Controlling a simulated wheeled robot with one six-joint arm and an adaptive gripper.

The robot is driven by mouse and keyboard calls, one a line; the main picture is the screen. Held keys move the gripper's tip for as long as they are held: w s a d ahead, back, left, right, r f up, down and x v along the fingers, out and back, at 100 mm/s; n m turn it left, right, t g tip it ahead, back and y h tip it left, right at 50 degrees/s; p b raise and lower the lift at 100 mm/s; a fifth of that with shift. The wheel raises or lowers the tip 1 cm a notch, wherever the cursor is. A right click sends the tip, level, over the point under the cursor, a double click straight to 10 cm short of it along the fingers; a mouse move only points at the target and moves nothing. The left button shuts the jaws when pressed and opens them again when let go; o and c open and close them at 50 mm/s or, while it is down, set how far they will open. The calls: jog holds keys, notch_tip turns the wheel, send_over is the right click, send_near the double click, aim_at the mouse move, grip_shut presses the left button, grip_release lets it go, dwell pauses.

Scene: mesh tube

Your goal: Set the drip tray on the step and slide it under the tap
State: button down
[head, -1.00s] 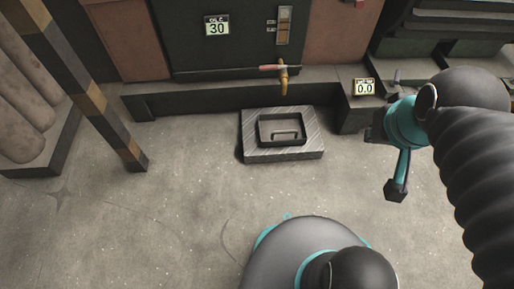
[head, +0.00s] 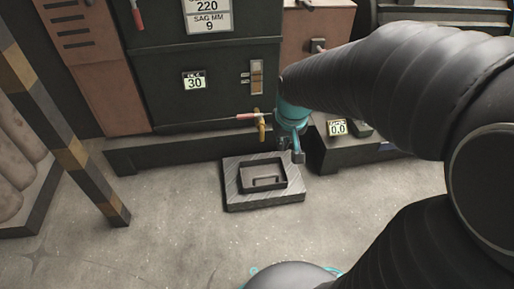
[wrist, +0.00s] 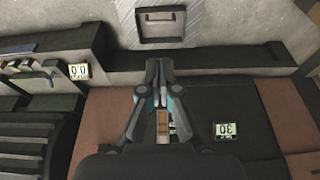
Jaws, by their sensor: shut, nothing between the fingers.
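The drip tray (head: 262,189) is a dark, shallow square tray with a small raised handle inside. It rests on the step (head: 231,187), a low block of brushed metal on the floor. The brass tap (head: 262,130) with a red lever juts from the dark cabinet, behind and above the tray. My gripper (head: 297,157) is shut and empty, above the step's back right corner and right of the tap. In the wrist view the gripper (wrist: 159,64) points towards the tray (wrist: 160,20), with a gap between them. The tap is not discernible there.
A low dark plinth (head: 185,152) runs along the cabinet (head: 215,90) behind the step. A 0.0 display (head: 337,128) sits on a ledge to the right. A striped post (head: 75,160) stands at left. The concrete floor in front is clear.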

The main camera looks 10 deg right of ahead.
jog(key=w+f+g, duration=0.1)
jog(key=w+f, duration=0.3)
jog(key=f, duration=1)
jog(key=w+f+g+b, duration=0.1)
jog(key=w+f, duration=0.4)
jog(key=f, duration=0.9)
jog(key=w+f+g+b, duration=0.1)
jog(key=w+f, duration=0.4)
jog(key=f, duration=1)
jog(key=shift+f, duration=0.1)
jog(key=shift+w, duration=0.7)
